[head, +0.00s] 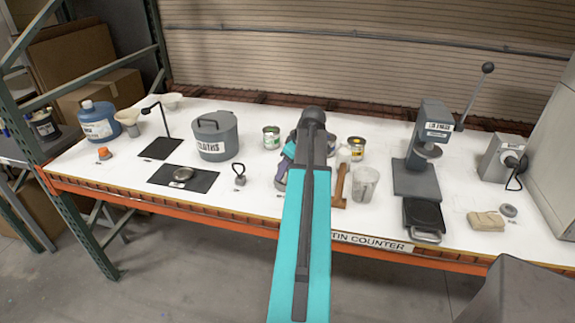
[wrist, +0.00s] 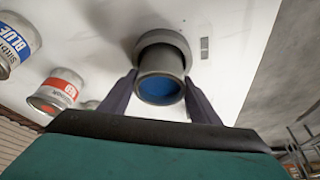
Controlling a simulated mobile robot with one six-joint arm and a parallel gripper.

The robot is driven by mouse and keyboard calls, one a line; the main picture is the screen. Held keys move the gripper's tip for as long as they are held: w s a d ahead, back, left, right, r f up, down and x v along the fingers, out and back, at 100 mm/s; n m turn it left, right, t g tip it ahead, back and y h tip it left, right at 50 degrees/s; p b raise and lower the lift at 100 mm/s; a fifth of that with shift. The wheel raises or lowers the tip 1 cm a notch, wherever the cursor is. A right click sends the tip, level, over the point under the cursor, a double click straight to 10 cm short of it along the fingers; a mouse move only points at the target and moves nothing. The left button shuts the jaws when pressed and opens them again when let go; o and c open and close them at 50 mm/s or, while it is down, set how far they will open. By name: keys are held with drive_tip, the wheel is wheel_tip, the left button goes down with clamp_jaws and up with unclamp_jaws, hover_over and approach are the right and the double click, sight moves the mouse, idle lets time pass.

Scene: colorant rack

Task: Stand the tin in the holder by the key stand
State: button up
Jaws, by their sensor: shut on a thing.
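In the wrist view my gripper (wrist: 162,88) has its fingers on both sides of a short grey cylinder (wrist: 158,76), which I take as the tin. Its near end shows a blue face (wrist: 160,90). A wider grey ring (wrist: 166,40) shows at its far end over the white counter; I cannot tell whether this is the holder or whether the tin sits in it. I cannot say for sure which thing is the key stand; a thin black post with a hooked arm (head: 160,121) stands at left.
In the wrist view a blue-labelled tin (wrist: 14,42) and a red-labelled tin (wrist: 57,91) stand to the left. In the head view a grey cloths bin (head: 214,137), a green-labelled tin (head: 271,138), a yellow-labelled tin (head: 356,149), a clear cup (head: 365,185) and a lever press (head: 432,130) share the counter.

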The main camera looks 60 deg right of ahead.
drive_tip(key=shift+f, duration=0.1)
idle(0.3)
drive_tip(key=o, duration=1.4)
drive_tip(key=shift+c, duration=0.2)
drive_tip(key=b+v, duration=0.2)
drive_tip(key=v, duration=1)
drive_tip(key=shift+b, duration=0.35)
